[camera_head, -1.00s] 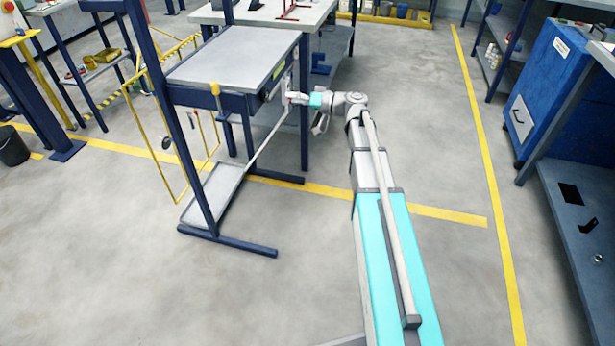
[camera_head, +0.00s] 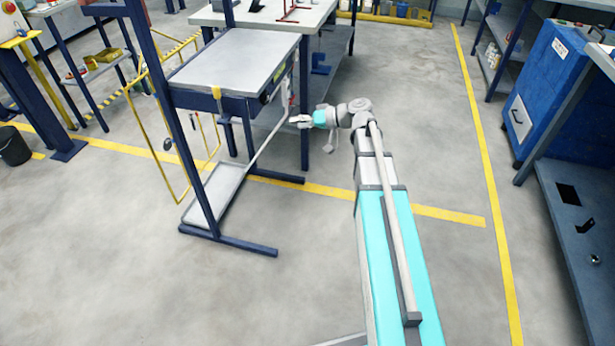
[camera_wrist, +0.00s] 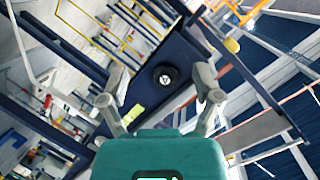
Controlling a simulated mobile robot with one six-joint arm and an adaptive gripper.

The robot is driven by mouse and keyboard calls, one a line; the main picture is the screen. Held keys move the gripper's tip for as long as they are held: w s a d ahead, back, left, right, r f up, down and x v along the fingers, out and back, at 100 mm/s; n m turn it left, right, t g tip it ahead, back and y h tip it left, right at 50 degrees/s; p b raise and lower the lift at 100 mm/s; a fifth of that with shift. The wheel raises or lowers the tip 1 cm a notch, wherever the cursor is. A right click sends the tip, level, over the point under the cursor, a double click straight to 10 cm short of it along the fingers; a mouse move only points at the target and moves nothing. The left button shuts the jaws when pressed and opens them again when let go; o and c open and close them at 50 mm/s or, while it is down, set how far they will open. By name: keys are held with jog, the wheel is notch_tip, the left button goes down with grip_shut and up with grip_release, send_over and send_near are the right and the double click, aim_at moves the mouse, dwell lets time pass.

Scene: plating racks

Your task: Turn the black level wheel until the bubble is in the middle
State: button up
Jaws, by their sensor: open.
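The black level wheel (camera_wrist: 165,78) shows in the wrist view as a round black knob with a paler centre, on a dark blue face. My gripper (camera_wrist: 163,88) is open, with one finger to each side of the wheel in that view. No contact with the wheel shows. A small yellow-green vial (camera_wrist: 134,114) is beside the left finger; its bubble is too small to make out. In the head view my gripper (camera_head: 297,121) is just off the right end of the grey-topped bench (camera_head: 235,57). The wheel cannot be made out there.
The bench has dark blue legs and a low grey tray (camera_head: 214,192) under it. A yellow wire frame (camera_head: 165,140) stands at its left. A white-topped table (camera_head: 262,14) is behind. A blue cabinet (camera_head: 548,85) stands at the right. The floor around my arm is clear.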

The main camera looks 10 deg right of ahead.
jog(key=s+a+f+m+g+h+p, duration=0.1)
jog(key=s+f+g+h+p, duration=0.1)
jog(key=s+h, duration=0.3)
jog(key=s+f+m+g+h+p, duration=0.1)
jog(key=s+f+g+h+p, duration=0.2)
jog(key=s, duration=1)
jog(key=h+p, duration=0.2)
jog(key=h, duration=0.1)
jog(key=shift+a+f+g, duration=0.15)
jog(key=shift+a+g, duration=0.25)
jog(key=shift+s, duration=0.2)
notch_tip(320, 180, up, 18)
jog(key=s+d+m+h+p, duration=0.1)
jog(key=s+h+p, duration=0.1)
jog(key=p, duration=1.6)
jog(key=shift+s+d+p, duration=0.15)
jog(key=shift+p, duration=0.15)
jog(key=shift+f, duration=0.1)
dwell(0.7)
